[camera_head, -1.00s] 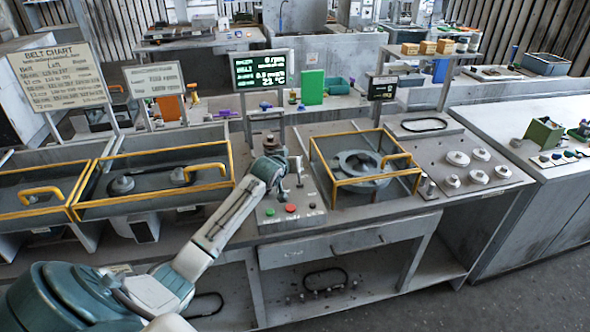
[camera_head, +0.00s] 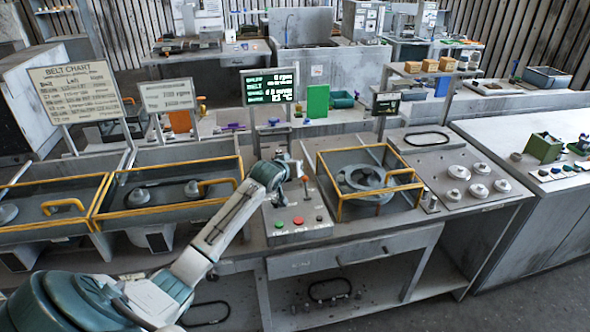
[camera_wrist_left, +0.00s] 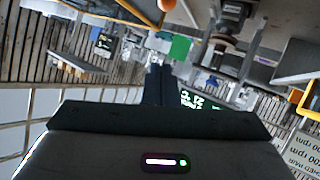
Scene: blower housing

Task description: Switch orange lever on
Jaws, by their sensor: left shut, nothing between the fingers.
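The orange-tipped lever (camera_head: 305,180) stands up from the sloped control box (camera_head: 300,236) on the middle bench in the head view. My left gripper (camera_head: 284,165) is just left of and behind the lever, near its tip. Its fingers look shut and empty; contact with the lever cannot be told. In the left wrist view the dark shut fingers (camera_wrist_left: 158,85) point at the background, and an orange ball (camera_wrist_left: 166,5) shows at the top edge, apart from them. My right gripper is out of view.
Red (camera_head: 298,220) and green (camera_head: 279,224) buttons sit on the box front. A yellow-framed blower housing (camera_head: 362,180) stands right of the box, and yellow-framed bins (camera_head: 170,190) stand left. A display (camera_head: 269,87) rises behind.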

